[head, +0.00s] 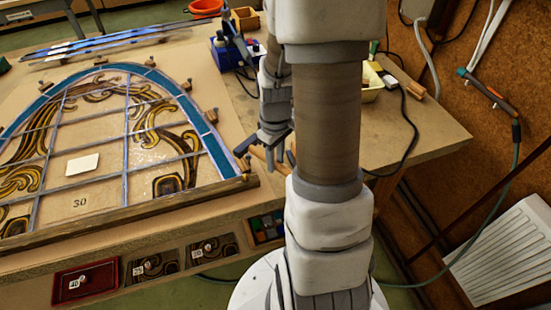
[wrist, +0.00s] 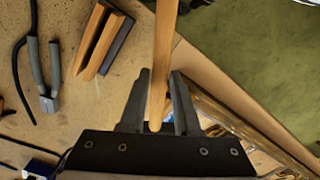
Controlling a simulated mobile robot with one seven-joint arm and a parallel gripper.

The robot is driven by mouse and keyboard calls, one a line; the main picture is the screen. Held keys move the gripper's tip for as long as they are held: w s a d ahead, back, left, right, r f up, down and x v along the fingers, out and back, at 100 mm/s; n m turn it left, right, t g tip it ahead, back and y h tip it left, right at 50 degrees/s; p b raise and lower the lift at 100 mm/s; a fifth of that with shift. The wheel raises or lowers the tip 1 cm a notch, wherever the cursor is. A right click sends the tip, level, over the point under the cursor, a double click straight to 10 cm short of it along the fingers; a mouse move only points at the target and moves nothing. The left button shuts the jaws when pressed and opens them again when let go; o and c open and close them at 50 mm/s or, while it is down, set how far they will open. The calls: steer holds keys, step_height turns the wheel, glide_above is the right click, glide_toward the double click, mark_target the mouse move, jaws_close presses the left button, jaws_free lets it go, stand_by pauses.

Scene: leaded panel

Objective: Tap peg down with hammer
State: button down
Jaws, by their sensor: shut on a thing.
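My gripper (head: 258,150) is low over the bench beside the panel's right edge, partly hidden behind my own arm in the head view. In the wrist view its fingers (wrist: 160,85) are around a round wooden handle (wrist: 162,55), whose near end shows between them. I take it for the hammer's handle; its head is out of view. The leaded panel (head: 75,188) lies flat, with several small wooden pegs around its curved blue border, such as one peg (head: 212,115) at the right and another (head: 186,86) higher up. I cannot tell which peg the task means.
Wooden strips (wrist: 102,42) and a grey-handled tool (wrist: 46,80) lie on the bench left of my gripper in the wrist view. A wooden batten (head: 130,215) edges the panel's front. A black cable (head: 408,120) and a pale yellow container (head: 371,92) are at the right.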

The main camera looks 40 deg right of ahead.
steer(key=shift+r+p, duration=1.95)
steer(key=shift+r, duration=0.6)
steer(key=shift+w, duration=0.1)
